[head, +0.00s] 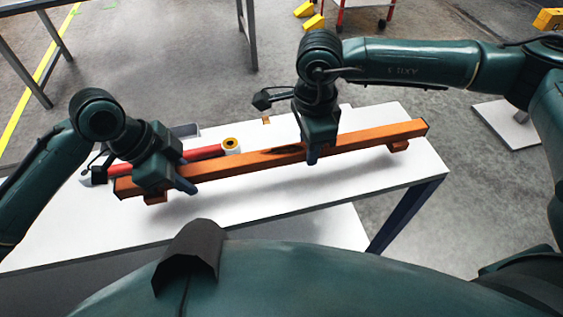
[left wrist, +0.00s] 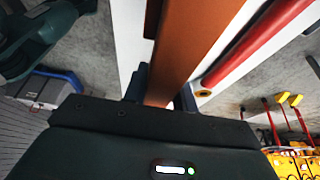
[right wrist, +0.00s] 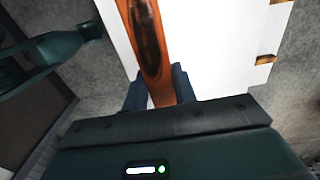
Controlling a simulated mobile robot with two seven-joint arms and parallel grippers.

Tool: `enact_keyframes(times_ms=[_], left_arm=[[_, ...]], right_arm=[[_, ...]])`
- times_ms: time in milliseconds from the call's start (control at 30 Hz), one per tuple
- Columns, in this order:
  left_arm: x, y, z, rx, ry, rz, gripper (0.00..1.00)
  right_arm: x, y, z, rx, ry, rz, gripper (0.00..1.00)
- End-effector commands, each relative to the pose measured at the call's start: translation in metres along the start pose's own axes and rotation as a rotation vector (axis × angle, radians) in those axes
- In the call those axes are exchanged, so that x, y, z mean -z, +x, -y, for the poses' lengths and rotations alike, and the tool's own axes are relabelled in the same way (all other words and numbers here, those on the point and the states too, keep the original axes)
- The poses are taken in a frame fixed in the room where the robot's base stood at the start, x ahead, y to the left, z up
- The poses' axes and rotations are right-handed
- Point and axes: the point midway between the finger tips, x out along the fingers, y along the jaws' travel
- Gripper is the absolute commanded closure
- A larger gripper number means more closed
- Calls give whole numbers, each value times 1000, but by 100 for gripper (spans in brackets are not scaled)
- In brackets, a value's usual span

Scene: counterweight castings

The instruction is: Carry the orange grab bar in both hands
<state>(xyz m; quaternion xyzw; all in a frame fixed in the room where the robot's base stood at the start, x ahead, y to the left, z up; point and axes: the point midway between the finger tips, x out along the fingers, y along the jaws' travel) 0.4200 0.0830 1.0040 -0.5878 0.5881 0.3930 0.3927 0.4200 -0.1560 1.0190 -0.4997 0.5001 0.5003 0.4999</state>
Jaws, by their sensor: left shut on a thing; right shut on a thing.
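The long orange grab bar (head: 370,137) spans the white table from left to right, with short feet at its ends and a dark patch near its middle. A soft shadow lies below it, so it appears held above the tabletop. My left gripper (head: 178,182) is shut on the bar near its left end. My right gripper (head: 312,148) is shut on it right of the middle, next to the dark patch. The bar also runs between the jaws in the left wrist view (left wrist: 182,50) and in the right wrist view (right wrist: 158,50).
The white table (head: 260,205) lies beneath the bar. A red cylinder (head: 205,152) with a yellow-ringed end (head: 230,144) lies behind the bar's left part. Grey table legs (head: 246,30) stand at the back. A pale plate (head: 508,125) is on the floor at right.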

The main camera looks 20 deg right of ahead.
Motion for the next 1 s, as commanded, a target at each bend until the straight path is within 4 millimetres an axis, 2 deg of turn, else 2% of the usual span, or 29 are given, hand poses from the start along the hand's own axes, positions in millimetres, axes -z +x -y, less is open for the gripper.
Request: enact_keyframes(times_ms=[333,800,1000], left_arm=[[4,-9,6,4,0,-2,100],[21,-50,33,3,0,-2,100],[25,-60,40,3,0,-1,100]], right_arm=[[0,-10,6,5,2,-1,100],[0,-54,34,4,2,-1,100],[0,-65,40,3,2,-1,100]])
